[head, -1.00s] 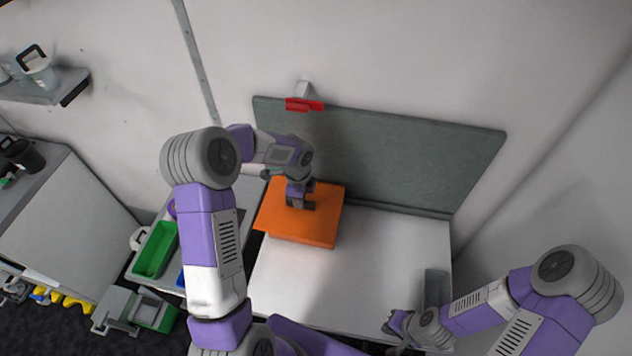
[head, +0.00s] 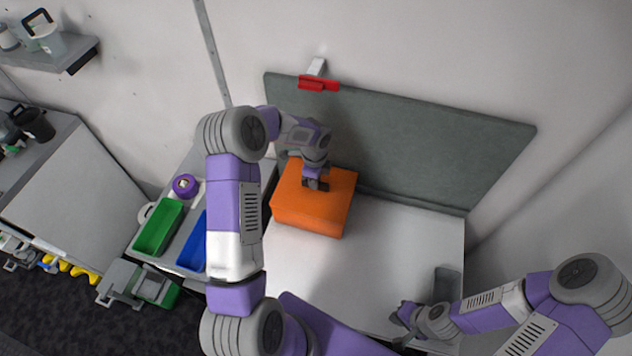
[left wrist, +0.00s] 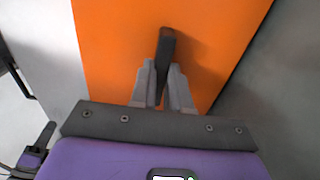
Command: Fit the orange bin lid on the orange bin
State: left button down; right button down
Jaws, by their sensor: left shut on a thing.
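The orange bin (head: 305,217) stands on the light worktop in front of the grey-green back panel. The flat orange bin lid (head: 338,184) lies over its top, its edges close to in line with the bin walls; I cannot tell whether it is fully seated. In the left wrist view the lid (left wrist: 110,60) fills much of the picture, with a dark upright handle (left wrist: 166,50). My left gripper (head: 316,186) is shut on that handle, its fingers (left wrist: 163,85) either side of it. My right gripper (head: 399,318) is low at the worktop's front right, too small to read.
A green tray (head: 158,228) and a blue tray (head: 192,245) lie on the side surface to the left, with a purple roll (head: 185,186). A grey container (head: 447,286) stands at the worktop's right edge. The worktop right of the bin (head: 400,240) is clear.

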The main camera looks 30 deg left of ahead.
pick_arm(q)
jog(key=shift+w+r, duration=0.1)
jog(key=shift+f, duration=0.2)
jog(key=c, duration=1.1)
grip_release()
jog(key=shift+r, duration=0.15)
notch_tip(320, 180, up, 8)
jog(key=shift+f, duration=0.15)
jog(key=shift+f, duration=0.1)
